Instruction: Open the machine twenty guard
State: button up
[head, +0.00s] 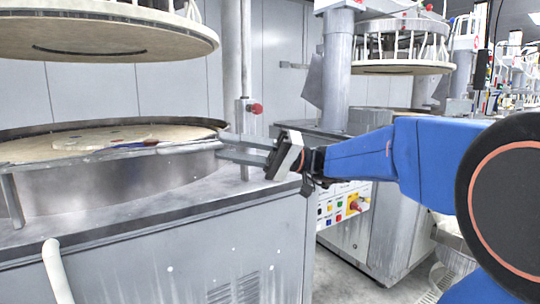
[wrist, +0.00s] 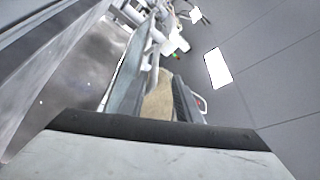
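The near machine has a round metal basin (head: 120,185) with a beige platen (head: 85,143) inside. A thin metal guard rail (head: 110,156) runs along the basin's front rim, on a post at the left. No number twenty is readable. My gripper (head: 219,144) reaches in from the right, its two fingers apart, one above the other, at the rail's right end. The rail's end seems to lie between the fingertips; I cannot tell whether they touch it. In the wrist view the fingers (wrist: 157,85) stand apart, with beige surface (wrist: 157,105) seen between them.
A large upper disc (head: 100,38) hangs over the basin. A thin upright post with a red button (head: 256,108) stands behind my gripper. A second machine with a control panel (head: 343,203) stands at right, behind my arm. Open floor (head: 360,285) shows at lower right.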

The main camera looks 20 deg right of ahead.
jog(key=v, duration=0.9)
jog(key=shift+d+f, duration=0.1)
